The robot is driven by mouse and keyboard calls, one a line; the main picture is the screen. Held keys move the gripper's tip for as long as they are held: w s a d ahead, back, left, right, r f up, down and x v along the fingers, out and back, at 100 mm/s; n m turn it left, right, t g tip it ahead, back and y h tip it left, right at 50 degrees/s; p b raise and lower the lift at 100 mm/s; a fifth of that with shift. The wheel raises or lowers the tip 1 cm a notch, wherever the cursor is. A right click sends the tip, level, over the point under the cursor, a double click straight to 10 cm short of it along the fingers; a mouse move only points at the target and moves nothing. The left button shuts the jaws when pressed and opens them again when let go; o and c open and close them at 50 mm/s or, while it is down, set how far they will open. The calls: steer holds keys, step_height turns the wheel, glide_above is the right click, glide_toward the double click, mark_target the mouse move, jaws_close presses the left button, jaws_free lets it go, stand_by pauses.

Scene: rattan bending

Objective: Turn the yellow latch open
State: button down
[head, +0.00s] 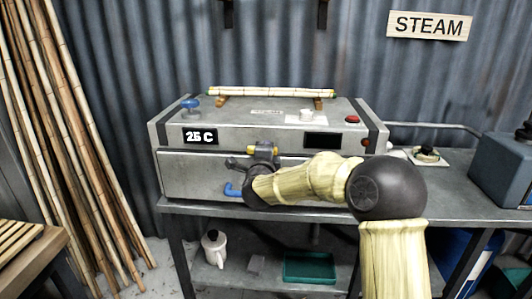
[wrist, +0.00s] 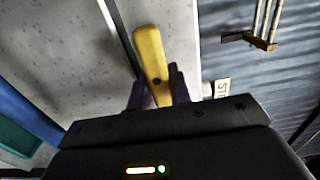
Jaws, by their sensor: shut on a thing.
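The yellow latch (head: 250,150) is on the front of the grey metal steam box (head: 175,172), near the seam under the lid. In the wrist view the latch (wrist: 151,58) is a yellow lever with a dark screw, and its lower part lies between my two dark fingers. My gripper (head: 262,152) is at the front of the box, shut on the latch; its fingertips also show in the wrist view (wrist: 158,85). My arm hides part of the box front in the head view.
A blue handle (head: 232,190) is low on the box front, left of my gripper. A blue knob (head: 190,102), a red button (head: 352,119) and a display reading 25 C (head: 200,136) are on the box.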

steer(key=c, duration=1.3)
jaws_free()
steer(key=shift+f, duration=0.1)
